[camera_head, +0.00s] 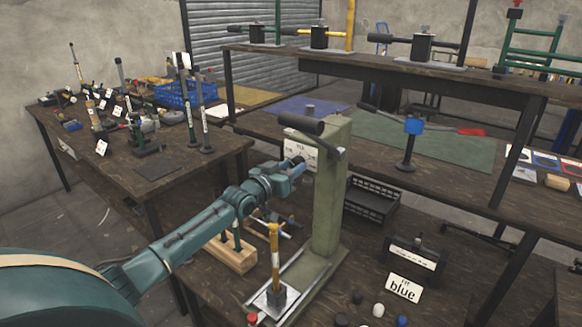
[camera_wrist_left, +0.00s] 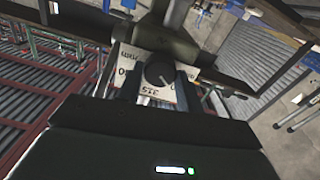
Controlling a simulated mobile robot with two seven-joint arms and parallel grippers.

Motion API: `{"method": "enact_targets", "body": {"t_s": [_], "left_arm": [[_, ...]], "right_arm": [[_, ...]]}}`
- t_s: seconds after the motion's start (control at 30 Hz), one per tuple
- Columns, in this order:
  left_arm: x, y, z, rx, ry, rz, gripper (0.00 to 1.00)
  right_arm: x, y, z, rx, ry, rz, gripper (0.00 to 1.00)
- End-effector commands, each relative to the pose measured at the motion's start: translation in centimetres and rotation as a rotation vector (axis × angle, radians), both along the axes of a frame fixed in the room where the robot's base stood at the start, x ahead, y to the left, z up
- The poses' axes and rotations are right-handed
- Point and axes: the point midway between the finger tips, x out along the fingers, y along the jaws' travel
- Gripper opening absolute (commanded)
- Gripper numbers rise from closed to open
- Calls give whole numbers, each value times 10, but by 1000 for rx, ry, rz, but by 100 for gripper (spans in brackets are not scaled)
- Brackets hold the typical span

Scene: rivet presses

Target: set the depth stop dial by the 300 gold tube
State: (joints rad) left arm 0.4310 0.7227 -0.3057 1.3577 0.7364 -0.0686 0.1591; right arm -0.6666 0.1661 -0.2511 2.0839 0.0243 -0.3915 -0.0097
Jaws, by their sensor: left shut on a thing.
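The green rivet press (camera_head: 330,195) stands upright on the bench in the head view. Its white dial plate (camera_head: 297,148) is partly covered by my left gripper (camera_head: 298,163). In the left wrist view the black dial knob (camera_wrist_left: 160,72) sits between the two fingers of my left gripper (camera_wrist_left: 160,84), which is shut on it. The dial plate (camera_wrist_left: 155,93) around it carries printed numbers, one reading 315, upside down in this view. A gold tube (camera_head: 274,245) stands upright in a dark holder at the press's foot. My right gripper is not in view.
A wooden block (camera_head: 230,254) with a peg stands left of the press. A cluttered table (camera_head: 165,168) is behind left; a raised shelf (camera_head: 400,62) runs behind.

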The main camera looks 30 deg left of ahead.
Motion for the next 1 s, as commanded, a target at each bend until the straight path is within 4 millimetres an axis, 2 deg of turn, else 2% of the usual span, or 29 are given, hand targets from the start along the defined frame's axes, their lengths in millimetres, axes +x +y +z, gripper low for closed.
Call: {"method": "enact_targets", "body": {"t_s": [0.3,0.83,0.87,1.0], "left_arm": [[0,0,-1,-122,11,0,13],[0,0,-1,-143,12,0,13],[0,0,-1,-142,12,0,37],[0,0,-1,-142,12,0,48]], "right_arm": [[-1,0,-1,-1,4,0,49],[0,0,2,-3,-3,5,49],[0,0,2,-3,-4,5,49],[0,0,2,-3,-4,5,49]]}}
